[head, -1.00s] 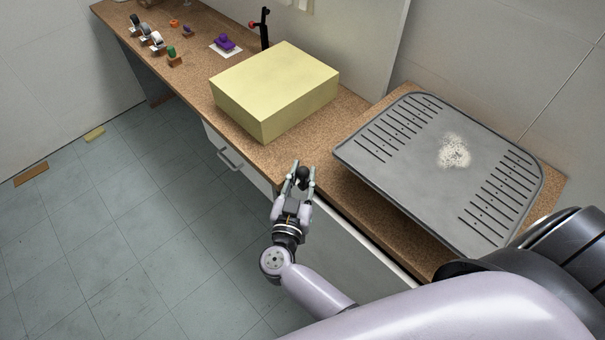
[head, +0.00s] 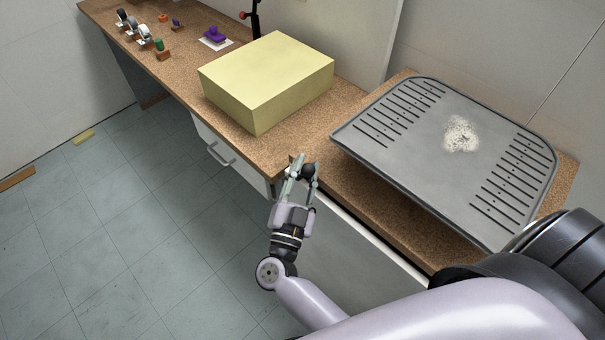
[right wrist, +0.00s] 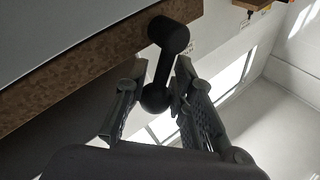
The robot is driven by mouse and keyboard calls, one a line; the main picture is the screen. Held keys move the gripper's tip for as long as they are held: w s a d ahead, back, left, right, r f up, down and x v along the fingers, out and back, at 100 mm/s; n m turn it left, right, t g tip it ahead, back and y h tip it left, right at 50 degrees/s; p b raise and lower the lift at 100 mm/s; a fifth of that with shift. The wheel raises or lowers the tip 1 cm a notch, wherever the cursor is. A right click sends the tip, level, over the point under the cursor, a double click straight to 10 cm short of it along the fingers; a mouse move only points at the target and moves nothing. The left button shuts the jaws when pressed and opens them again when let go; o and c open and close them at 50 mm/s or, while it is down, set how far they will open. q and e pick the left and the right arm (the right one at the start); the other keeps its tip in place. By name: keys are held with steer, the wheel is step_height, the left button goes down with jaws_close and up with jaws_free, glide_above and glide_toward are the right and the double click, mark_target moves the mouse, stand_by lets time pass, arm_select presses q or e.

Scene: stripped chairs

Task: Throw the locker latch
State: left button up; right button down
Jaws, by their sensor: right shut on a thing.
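The latch is a black lever with a round pivot (right wrist: 175,35) and a ball knob (right wrist: 156,98) in the right wrist view. Its pivot sits at the edge of a brown board. In the head view its dark knob (head: 309,172) shows at the front edge of the worktop. My right gripper (head: 304,170) is shut on this knob, with one finger on each side; the fingers also show in the right wrist view (right wrist: 158,85). The fingers partly hide the latch in the head view. My left gripper is not in view.
A yellow box (head: 268,82) stands on the worktop (head: 345,105) behind the gripper. A grey slotted panel (head: 410,165) lies to the right. A drawer handle (head: 221,155) juts out at the left. Small items stand at the far left end.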

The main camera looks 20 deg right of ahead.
steer(key=shift+s+f+m+h+b, duration=0.15)
steer(key=shift+m+h+b, duration=0.35)
steer(key=shift+m, duration=0.1)
steer(key=c, duration=1.3)
jaws_free()
